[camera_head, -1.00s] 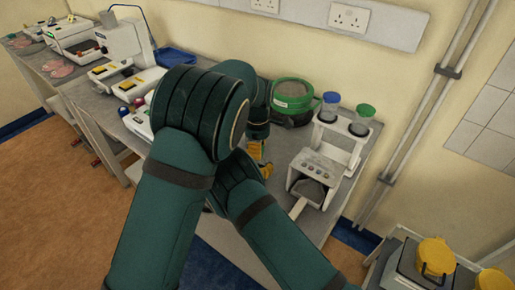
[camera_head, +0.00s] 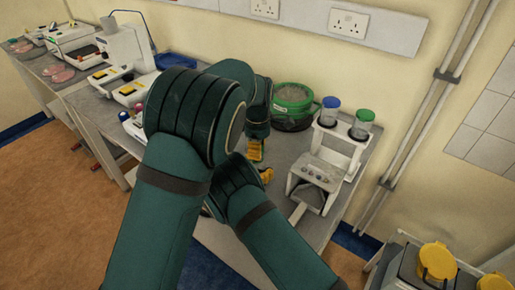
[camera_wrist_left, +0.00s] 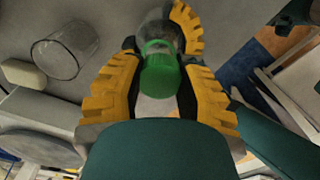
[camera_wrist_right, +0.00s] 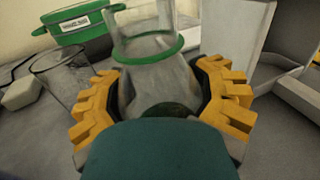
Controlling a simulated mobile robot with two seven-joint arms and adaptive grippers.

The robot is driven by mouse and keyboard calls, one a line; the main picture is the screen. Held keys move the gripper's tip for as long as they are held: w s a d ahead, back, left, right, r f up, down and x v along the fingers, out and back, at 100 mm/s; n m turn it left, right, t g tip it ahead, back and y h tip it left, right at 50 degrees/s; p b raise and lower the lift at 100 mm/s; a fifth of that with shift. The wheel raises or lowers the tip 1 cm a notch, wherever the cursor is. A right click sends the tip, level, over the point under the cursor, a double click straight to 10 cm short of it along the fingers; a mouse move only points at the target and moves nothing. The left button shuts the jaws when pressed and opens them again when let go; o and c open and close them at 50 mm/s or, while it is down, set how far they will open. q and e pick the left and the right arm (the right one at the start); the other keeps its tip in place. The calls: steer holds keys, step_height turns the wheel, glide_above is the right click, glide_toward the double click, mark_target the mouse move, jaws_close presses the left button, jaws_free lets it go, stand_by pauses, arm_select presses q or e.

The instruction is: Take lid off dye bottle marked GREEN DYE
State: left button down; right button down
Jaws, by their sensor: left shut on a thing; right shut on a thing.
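My left gripper (camera_wrist_left: 155,95) is shut on a green lid (camera_wrist_left: 160,78) in the left wrist view. A clear bottle (camera_wrist_left: 155,28) with a lighter green ring at its neck lies just beyond the lid. Whether lid and bottle touch is not clear. My right gripper (camera_wrist_right: 160,95) is shut on the clear bottle (camera_wrist_right: 150,80), around its body, in the right wrist view. No label reading GREEN DYE is legible. In the head view the left gripper (camera_head: 255,150) is just above the right gripper (camera_head: 266,175); the bottle and lid are hidden there.
A green-rimmed container (camera_head: 292,105) stands behind the grippers. A white rack (camera_head: 335,150) to the right holds a blue-topped bottle (camera_head: 329,110) and a green-topped bottle (camera_head: 362,123). An empty glass (camera_wrist_left: 65,50) stands near the grippers. White lab devices (camera_head: 125,85) fill the bench to the left.

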arm_select(q)
steer(key=shift+r, duration=1.95)
arm_select(e)
jaws_free()
steer(key=shift+a, duration=0.1)
